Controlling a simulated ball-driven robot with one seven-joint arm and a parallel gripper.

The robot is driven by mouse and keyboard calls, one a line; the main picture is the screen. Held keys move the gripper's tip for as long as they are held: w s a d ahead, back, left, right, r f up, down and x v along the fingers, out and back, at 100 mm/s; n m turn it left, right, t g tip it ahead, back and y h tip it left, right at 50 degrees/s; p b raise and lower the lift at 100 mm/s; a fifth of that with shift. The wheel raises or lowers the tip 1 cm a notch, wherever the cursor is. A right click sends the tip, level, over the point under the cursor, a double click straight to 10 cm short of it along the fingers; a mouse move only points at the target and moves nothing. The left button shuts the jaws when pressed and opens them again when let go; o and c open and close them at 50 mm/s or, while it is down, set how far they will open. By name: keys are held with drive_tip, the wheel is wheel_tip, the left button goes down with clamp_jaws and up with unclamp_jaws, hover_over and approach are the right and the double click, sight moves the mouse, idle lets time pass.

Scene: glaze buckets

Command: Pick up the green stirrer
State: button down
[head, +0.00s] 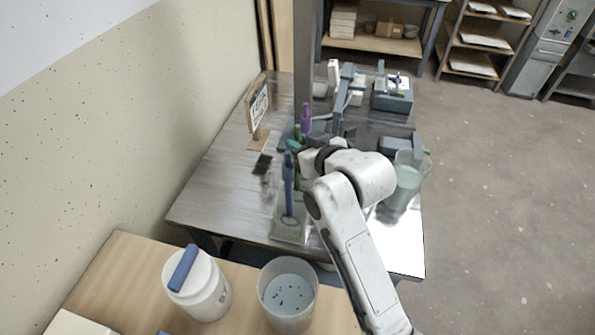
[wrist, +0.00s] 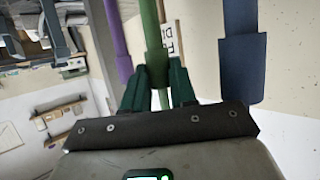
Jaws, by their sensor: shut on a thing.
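The green stirrer (wrist: 150,28) stands between my gripper's two dark green fingers in the wrist view, and my gripper (wrist: 157,75) is shut on it. In the head view a bit of the green stirrer (head: 297,131) shows beside my gripper (head: 294,146); its lower part is hidden. A purple stirrer (wrist: 115,40) is on the left of it in the wrist view and also shows behind it in the head view (head: 306,116). A blue stirrer (wrist: 240,65) is on the right and shows in the head view (head: 288,185), nearer the table's front, in a clear container (head: 290,232).
A translucent bucket (head: 405,185) stands on the table right of my arm. A white lidded bucket (head: 205,292) and an open bucket (head: 287,290) stand on the near wooden bench. A sign (head: 258,108) stands at the table's left edge. A grey post rises behind the stirrers.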

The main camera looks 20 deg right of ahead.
wheel_tip(320, 180, up, 19)
drive_tip(key=p, duration=1)
idle(0.9)
drive_tip(key=shift+r, duration=0.15)
